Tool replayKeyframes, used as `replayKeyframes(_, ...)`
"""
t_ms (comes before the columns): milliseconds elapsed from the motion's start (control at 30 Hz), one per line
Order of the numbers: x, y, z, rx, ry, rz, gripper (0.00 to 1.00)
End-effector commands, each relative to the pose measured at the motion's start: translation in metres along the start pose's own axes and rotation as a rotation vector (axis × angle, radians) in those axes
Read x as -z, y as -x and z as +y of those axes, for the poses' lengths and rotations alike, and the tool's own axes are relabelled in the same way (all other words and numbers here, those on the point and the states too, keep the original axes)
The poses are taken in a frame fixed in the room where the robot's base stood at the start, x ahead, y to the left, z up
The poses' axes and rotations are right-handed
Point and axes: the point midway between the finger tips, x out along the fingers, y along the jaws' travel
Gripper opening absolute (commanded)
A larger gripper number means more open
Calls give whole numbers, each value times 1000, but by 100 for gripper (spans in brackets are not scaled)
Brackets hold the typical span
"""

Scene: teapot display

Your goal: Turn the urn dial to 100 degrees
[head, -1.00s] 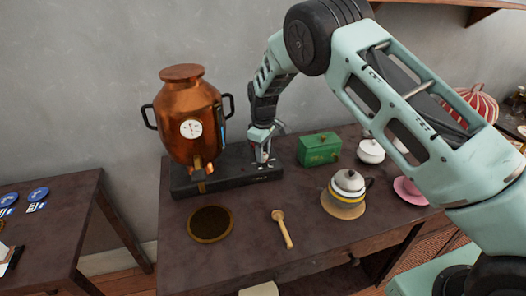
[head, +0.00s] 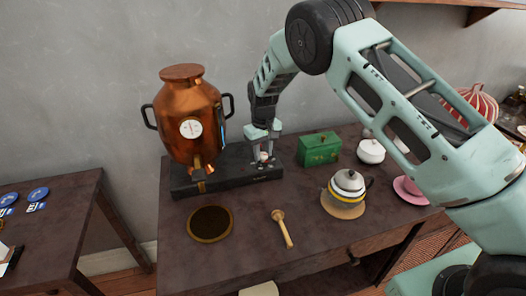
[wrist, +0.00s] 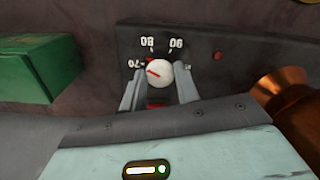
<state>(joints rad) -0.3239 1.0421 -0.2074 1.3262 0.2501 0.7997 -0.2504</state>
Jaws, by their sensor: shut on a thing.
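The copper urn (head: 187,112) stands on a black base (head: 225,172) at the back left of the table. Upside-down marks 70, 80 and 90 show around the dial. The red line points left, near the 70 mark; its exact reading is unclear. Other marks are hidden.
A green box (head: 319,149) stands close right of the base. A striped pot on a round mat (head: 343,207), a wooden spoon (head: 282,228) and a dark round mat (head: 210,224) lie in front. A small red light (wrist: 218,56) is beside the dial.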

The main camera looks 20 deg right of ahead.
Motion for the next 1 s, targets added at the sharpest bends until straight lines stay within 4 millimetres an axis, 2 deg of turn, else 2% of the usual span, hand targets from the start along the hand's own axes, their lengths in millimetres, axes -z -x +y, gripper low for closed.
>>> replayKeyframes(1000, 2, 2, 0, 1, -964, 6, 9)
